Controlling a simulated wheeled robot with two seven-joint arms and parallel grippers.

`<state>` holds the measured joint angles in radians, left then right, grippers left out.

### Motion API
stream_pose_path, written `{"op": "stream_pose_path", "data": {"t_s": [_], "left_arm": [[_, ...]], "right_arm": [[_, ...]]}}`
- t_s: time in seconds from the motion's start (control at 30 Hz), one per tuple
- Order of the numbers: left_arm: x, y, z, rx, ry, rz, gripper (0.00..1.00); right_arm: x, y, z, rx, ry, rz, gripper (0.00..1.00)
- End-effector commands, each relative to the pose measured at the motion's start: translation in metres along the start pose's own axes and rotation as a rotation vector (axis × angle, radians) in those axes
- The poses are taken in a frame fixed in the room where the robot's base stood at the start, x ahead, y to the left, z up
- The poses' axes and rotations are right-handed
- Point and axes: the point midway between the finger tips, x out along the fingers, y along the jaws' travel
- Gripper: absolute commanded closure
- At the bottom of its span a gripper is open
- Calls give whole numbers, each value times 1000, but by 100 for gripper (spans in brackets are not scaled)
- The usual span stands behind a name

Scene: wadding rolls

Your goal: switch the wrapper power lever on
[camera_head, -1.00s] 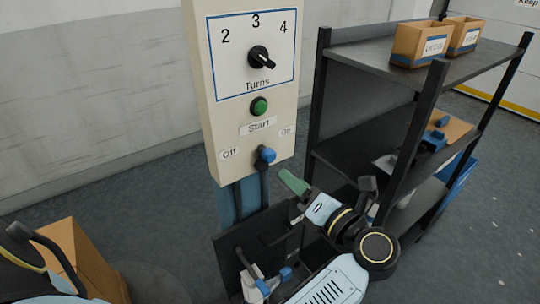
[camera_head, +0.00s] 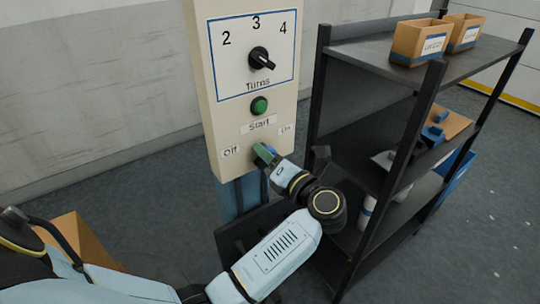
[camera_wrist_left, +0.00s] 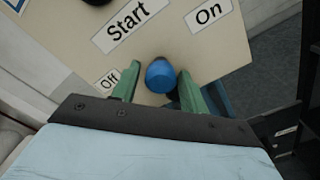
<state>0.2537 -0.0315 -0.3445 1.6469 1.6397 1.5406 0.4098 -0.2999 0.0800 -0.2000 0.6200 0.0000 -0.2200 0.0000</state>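The wrapper's power lever has a blue knob (camera_wrist_left: 160,75), low on the cream panel (camera_head: 204,70) between the "Off" label (camera_wrist_left: 108,80) and the "On" label (camera_wrist_left: 208,12). My left gripper (camera_head: 265,154) is at the lever, mostly covering the knob in the head view. In the left wrist view its green fingers (camera_wrist_left: 158,88) are spread on either side of the knob. A small gap shows at the left finger; the right finger is very close, and I cannot tell whether it touches. The lever's shaft is hidden. My right gripper is not in view.
Above the lever are the green Start button (camera_head: 259,106) and the black Turns dial (camera_head: 261,59). A dark shelf rack (camera_head: 375,50) with cardboard bins (camera_head: 420,45) stands close on the right. A cardboard box (camera_head: 82,245) is at lower left.

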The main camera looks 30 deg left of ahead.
Motion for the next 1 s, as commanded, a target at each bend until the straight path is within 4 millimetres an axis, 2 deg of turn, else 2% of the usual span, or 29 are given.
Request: {"op": "stream_pose_path", "data": {"t_s": [0.03,0.2,0.27,1.0], "left_arm": [[0,0,0,0,0,0,63],[0,0,0,0,1,1,85],[0,0,0,1,1,1,91],[0,-2,-3,35,9,1,92]], "right_arm": [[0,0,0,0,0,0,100],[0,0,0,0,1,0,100],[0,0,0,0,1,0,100],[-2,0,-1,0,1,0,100]]}}
